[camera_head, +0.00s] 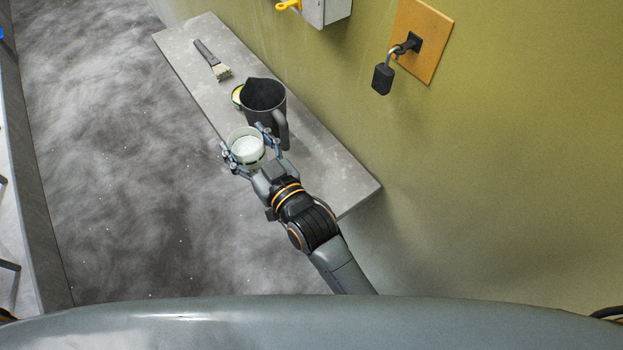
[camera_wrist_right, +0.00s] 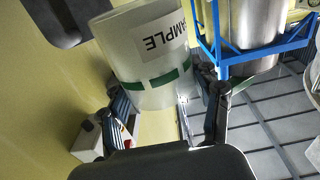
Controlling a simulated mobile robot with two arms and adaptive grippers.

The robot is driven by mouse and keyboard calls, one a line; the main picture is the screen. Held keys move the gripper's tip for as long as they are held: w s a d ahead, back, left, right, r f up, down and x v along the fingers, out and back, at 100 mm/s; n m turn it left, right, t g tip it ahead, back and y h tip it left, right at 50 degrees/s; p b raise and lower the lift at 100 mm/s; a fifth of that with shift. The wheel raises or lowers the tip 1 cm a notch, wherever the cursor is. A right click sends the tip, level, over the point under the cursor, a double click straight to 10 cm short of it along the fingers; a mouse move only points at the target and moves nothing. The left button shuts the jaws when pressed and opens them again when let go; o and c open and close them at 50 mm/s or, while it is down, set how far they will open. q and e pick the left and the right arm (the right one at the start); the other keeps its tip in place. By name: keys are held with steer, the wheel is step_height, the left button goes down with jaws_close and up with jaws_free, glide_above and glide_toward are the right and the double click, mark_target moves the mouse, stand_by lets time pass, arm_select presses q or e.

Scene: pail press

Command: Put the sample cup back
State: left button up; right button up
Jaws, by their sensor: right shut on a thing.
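The sample cup (camera_head: 247,148) is a translucent white cup with pale contents. In the right wrist view the cup (camera_wrist_right: 145,55) shows a "SAMPLE" label and a green band. My right gripper (camera_head: 250,146) is shut on it, with a finger on either side. It holds the cup at the left edge of the grey shelf, beside a dark grey jug (camera_head: 264,96). I cannot tell how high the cup is above the shelf. In the right wrist view the gripper's fingers (camera_wrist_right: 165,112) show below the cup. My left gripper is not in view.
The grey shelf (camera_head: 327,166) runs along the green wall. A brush (camera_head: 212,60) lies at its far end. A round yellowish item (camera_head: 237,95) is partly hidden behind the jug. A padlock (camera_head: 383,78) hangs from a wall board. A blue frame (camera_wrist_right: 222,50) holds a metal container (camera_wrist_right: 252,22).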

steer(key=d+f+b, duration=1.2)
steer(key=b, duration=0.1)
steer(key=shift+w+d+f, duration=0.3)
steer(key=shift+w+d, duration=0.05)
steer(key=shift+d, duration=0.05)
steer(key=shift+r, duration=0.15)
steer(key=o, duration=1.4)
steer(key=shift+f, duration=0.2)
steer(key=shift+o, duration=0.2)
